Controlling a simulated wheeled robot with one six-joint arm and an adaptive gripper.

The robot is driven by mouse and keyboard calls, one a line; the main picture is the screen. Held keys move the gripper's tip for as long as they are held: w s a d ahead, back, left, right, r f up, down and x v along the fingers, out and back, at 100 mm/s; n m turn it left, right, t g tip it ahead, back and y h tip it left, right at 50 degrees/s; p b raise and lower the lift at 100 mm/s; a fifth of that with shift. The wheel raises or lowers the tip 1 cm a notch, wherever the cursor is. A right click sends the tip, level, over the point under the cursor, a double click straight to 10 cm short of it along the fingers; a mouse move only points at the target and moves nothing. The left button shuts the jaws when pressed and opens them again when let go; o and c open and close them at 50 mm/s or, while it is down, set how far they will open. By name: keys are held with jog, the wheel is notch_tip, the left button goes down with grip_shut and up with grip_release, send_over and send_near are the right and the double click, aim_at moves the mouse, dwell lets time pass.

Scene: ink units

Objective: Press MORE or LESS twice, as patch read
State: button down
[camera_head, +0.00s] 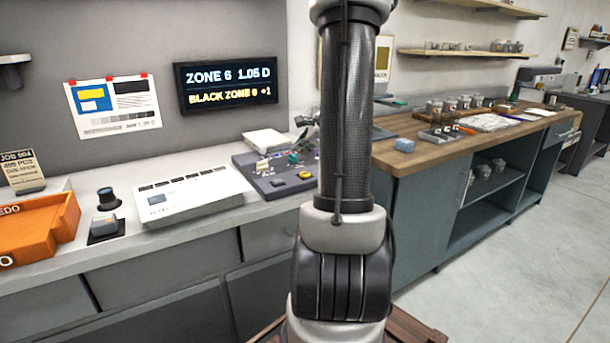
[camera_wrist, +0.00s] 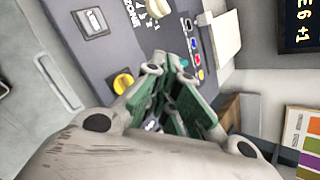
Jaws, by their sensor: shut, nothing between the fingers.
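A dark control panel (camera_head: 260,180) lies on the counter left of my arm and fills the upper middle of the wrist view (camera_wrist: 100,50). MORE and LESS labels cannot be read. The wall display (camera_head: 226,85) reads "ZONE 6 1.05 D" and "BLACK ZONE 6 +1". My gripper (camera_wrist: 170,98), with green finger pads, is shut and empty above the panel; its fingers hide part of it.
A pale flat device (camera_head: 190,195) stands left of the panel. Farther left are a small grey instrument (camera_head: 104,223), a dark knob (camera_head: 108,197) and an orange tray (camera_head: 35,232). A printed test sheet (camera_head: 112,105) hangs on the wall. A wooden-topped bench (camera_head: 410,150) stands to the right.

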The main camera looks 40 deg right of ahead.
notch_tip(320, 180, up, 4)
jog(key=shift+f, duration=0.1)
dwell(0.4)
jog(key=shift+f, duration=0.1)
jog(key=shift+f, duration=4.35)
jog(key=shift+f, duration=0.1)
jog(key=shift+f, duration=0.3)
